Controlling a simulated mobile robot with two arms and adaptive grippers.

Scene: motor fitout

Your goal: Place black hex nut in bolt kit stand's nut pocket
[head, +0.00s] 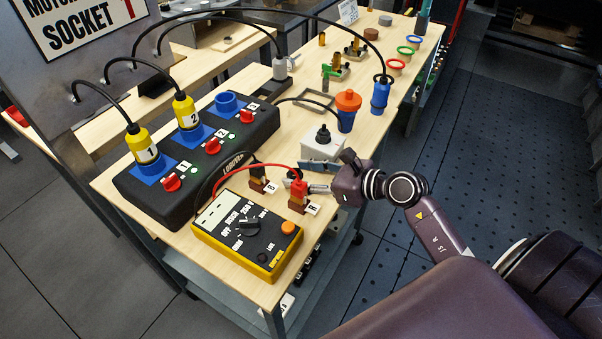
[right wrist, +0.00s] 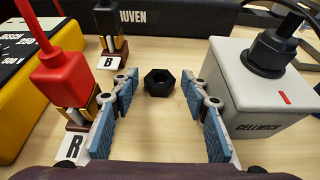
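The black hex nut (right wrist: 159,82) lies flat on the wooden bench in the right wrist view. My right gripper (right wrist: 160,97) is open, its two blue-padded fingers on either side of and just short of the nut. Nothing is between the pads. In the head view my right gripper (head: 318,188) is low over the bench, behind the yellow meter; I cannot make out the nut there. I cannot surely tell the bolt kit stand; small stands with brass pieces (head: 355,48) are farther back on the bench. My left gripper is not in view.
A red plug on post R (right wrist: 72,80) is close left of the fingers, and post B (right wrist: 110,35) is behind it. A grey box with a black plug (right wrist: 250,95) is close on the right. The yellow meter (head: 248,232) and black socket block (head: 200,150) fill the near bench.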

